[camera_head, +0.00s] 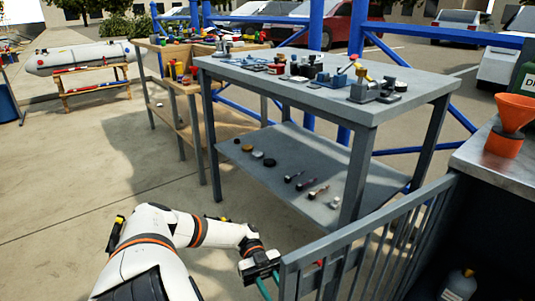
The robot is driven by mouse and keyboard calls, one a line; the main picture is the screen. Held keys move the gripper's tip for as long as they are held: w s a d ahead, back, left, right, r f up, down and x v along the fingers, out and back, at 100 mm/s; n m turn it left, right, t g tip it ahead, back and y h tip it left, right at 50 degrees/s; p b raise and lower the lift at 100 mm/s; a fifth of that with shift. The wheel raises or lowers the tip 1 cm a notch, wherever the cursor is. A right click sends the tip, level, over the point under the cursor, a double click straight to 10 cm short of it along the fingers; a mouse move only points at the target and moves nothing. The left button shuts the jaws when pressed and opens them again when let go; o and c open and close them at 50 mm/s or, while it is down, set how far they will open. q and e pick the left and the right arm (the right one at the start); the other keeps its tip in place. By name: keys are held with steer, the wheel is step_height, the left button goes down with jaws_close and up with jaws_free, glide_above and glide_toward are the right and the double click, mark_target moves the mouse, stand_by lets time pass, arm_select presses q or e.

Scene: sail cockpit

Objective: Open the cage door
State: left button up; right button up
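The cage door (375,235) is a grey barred panel at the lower right, with a flat top rail running from its near-left post up to the metal counter. It stands at an angle to the counter front. My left arm comes in from the bottom, and my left gripper (267,281) is at the door's near-left end post, close against it. Its teal fingers point down and partly pass behind or beside the post. Whether they touch or grip it cannot be told. A small red spot (320,263) shows between the bars. My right gripper is out of view.
A grey two-tier workbench (345,110) with tools stands behind the door. A wooden bench (185,85) is left of it. A metal counter (490,155) with an orange funnel (514,115) is at right; a bottle (459,285) stands below. The concrete floor at left is clear.

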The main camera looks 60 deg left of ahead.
arm_select(q)
steer(key=shift+w+a, duration=0.15)
steer(key=shift+a, duration=1.15)
steer(key=shift+w+a, duration=0.15)
steer(key=shift+a, duration=1.1)
